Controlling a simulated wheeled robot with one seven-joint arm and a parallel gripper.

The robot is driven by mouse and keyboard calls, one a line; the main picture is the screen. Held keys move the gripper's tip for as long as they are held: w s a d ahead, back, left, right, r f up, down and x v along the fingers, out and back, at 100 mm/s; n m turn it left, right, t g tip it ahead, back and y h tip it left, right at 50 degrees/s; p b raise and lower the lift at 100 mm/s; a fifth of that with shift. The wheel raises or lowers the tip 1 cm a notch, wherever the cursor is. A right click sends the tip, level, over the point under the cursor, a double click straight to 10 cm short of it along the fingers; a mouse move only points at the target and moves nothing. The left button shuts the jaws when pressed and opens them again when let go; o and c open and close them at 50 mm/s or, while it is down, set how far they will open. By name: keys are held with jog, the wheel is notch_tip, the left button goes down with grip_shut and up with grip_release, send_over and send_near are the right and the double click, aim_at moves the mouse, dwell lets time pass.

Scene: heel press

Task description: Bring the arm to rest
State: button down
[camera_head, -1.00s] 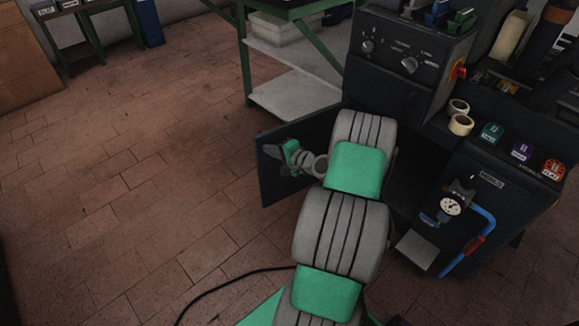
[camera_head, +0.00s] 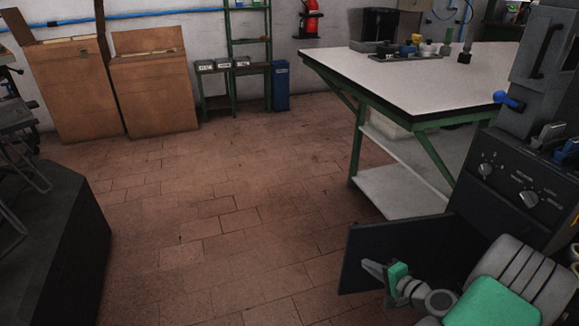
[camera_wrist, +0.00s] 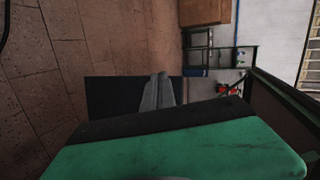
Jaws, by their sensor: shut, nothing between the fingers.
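My gripper (camera_head: 370,270) is at the lower right of the head view, pointing left, in front of the dark door panel (camera_head: 362,246). Its fingers are together with nothing between them. In the wrist view my gripper (camera_wrist: 158,88) shows as two grey fingers side by side against a dark panel, with my green housing filling the bottom. My arm is bent at the lower right corner of the head view, and most of it is cut off by the frame edge. I see no contact between the fingers and the panel, but the gap is hard to judge.
The dark machine (camera_head: 508,178) with knobs stands close on the right. A white-topped workbench (camera_head: 400,82) with green legs is behind it. A dark block (camera_head: 70,265) stands at the left edge. Wooden cabinets (camera_head: 155,95) and a blue bin (camera_head: 281,86) line the back wall. The middle floor (camera_head: 215,220) is clear.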

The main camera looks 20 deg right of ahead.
jog(key=a+r+n+g+p, duration=0.45)
jog(key=a+r+p, duration=0.3)
jog(key=r, duration=0.35)
jog(key=a+r+n+g+p, duration=0.3)
jog(key=a+r+n+p, duration=0.25)
jog(key=a+r, duration=0.35)
jog(key=s+a+r+n+h+p, duration=0.1)
jog(key=s+a+r+p, duration=0.1)
jog(key=r, duration=0.5)
jog(key=s+a+r+n+g+h+p, duration=0.1)
jog(key=s+a+r+n+p, duration=0.1)
jog(key=s+r+p, duration=0.3)
jog(key=s+a+r+n+g+h+p, duration=0.1)
jog(key=s+a+r+p, duration=0.2)
jog(key=r, duration=0.7)
jog(key=shift+s+n+p, duration=0.3)
jog(key=shift+s+p, duration=0.25)
jog(key=shift+p, duration=0.3)
